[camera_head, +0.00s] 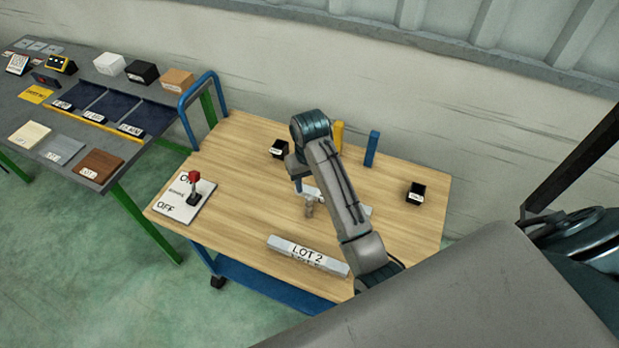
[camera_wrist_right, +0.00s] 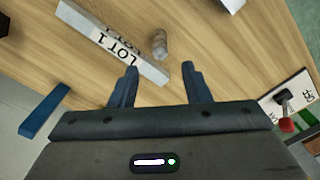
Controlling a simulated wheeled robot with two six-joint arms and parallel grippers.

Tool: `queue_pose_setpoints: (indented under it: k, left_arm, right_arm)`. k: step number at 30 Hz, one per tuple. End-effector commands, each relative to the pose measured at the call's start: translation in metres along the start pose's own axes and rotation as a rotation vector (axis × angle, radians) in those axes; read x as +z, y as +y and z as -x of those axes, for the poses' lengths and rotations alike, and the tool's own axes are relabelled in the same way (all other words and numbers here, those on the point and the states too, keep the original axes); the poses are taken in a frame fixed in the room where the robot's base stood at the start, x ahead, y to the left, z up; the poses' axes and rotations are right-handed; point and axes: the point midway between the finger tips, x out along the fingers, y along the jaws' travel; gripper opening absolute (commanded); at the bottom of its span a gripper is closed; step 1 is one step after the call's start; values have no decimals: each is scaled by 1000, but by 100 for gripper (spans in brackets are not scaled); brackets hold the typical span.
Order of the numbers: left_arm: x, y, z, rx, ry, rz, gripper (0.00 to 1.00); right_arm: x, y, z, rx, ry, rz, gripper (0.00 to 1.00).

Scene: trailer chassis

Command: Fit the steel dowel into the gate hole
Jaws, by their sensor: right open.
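The steel dowel (camera_head: 309,208) is a short grey-brown cylinder on the wooden cart top, and it also shows in the right wrist view (camera_wrist_right: 160,44). It stands close to the LOT 1 bar (camera_wrist_right: 100,38), apart from my fingers. My right gripper (camera_head: 298,184) is open and empty above the cart, near the dowel; its two blue fingers (camera_wrist_right: 160,78) are spread in the right wrist view, with the dowel beyond their tips. My right arm partly hides the LOT 1 bar in the head view. I cannot make out the gate hole. My left gripper is not in view.
The LOT 2 bar (camera_head: 307,256) lies near the front edge. An ON/OFF plate with a red lever (camera_head: 194,188) is at left. Black boxes (camera_head: 278,149) (camera_head: 415,194), a yellow post (camera_head: 338,136) and a blue post (camera_head: 372,148) stand farther back. A grey side table (camera_head: 55,112) is left.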

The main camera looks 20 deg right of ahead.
Motion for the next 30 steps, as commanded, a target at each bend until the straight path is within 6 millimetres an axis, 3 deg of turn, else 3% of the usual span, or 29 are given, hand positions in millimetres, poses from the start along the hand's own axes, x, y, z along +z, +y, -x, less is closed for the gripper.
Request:
queue_pose_setpoints:
  k: [5, 12, 17, 24, 30]
  left_arm:
    - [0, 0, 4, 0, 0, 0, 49]
    - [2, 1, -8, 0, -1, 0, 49]
    - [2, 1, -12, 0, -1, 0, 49]
    - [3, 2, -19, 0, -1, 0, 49]
    - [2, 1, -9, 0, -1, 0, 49]
  right_arm:
    - [-1, 0, 4, 0, -1, -57, 47]
    - [-7, -1, -6, 1, -3, -427, 47]
    - [-9, -2, -10, 1, -3, -597, 47]
    - [-8, -2, -43, 3, -8, -631, 47]
    - [-9, -2, -62, 2, -5, -629, 47]
